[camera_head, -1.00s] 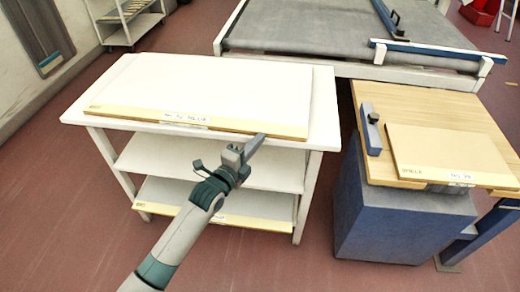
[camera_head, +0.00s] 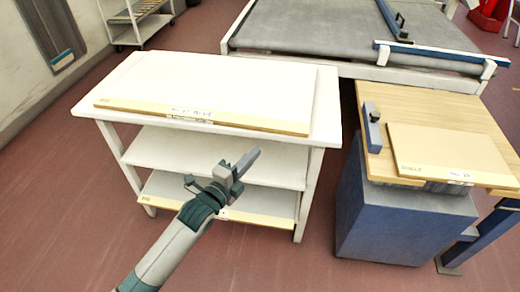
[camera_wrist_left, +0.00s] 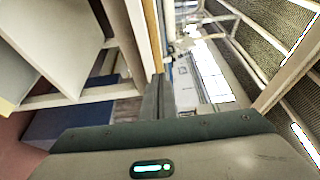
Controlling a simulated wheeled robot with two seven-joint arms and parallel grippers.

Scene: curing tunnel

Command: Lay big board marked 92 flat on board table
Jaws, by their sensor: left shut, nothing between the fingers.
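A big white board (camera_head: 205,88) lies flat on top of the white shelved table (camera_head: 328,112), with a pale yellow front edge and a small label too blurred to read. Another board (camera_head: 255,217) lies on the table's bottom shelf. My left gripper (camera_head: 250,160) is shut and empty, in front of the table and just below the top board's front edge in the picture, apart from it. In the left wrist view its fingers (camera_wrist_left: 158,97) show together with nothing between them. My right gripper is out of view.
To the right, a wooden-topped bench (camera_head: 430,105) on a blue base holds a smaller tan board (camera_head: 445,150) and a blue-grey block (camera_head: 372,128). A wide grey conveyor (camera_head: 310,38) stands behind. A white cart (camera_head: 135,30) is at the back left. Red floor is clear at left.

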